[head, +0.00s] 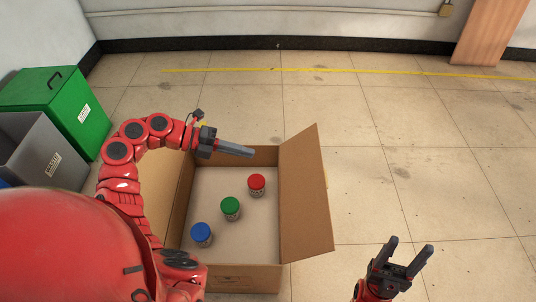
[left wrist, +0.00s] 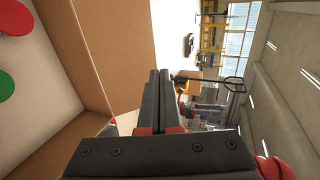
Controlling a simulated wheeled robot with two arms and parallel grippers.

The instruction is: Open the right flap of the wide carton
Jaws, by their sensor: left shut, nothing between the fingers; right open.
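The wide carton (head: 232,279) stands on the floor with its top open. Its right flap (head: 307,195) is swung up and leans outward to the right, away from the opening. Its left flap (head: 158,190) spreads out to the left, partly hidden by my arm. My left gripper (head: 252,154) is shut and empty, above the carton's back edge and left of the right flap. In the left wrist view its fingers (left wrist: 160,75) are together beside a cardboard panel (left wrist: 85,50). My right gripper (head: 410,246) is open and empty, right of the carton and apart from it.
Inside the carton stand jars with red (head: 256,181), green (head: 230,205) and blue (head: 201,231) lids. A green bin (head: 60,105) and a grey bin (head: 45,150) stand at the left. The tiled floor right of the carton is clear.

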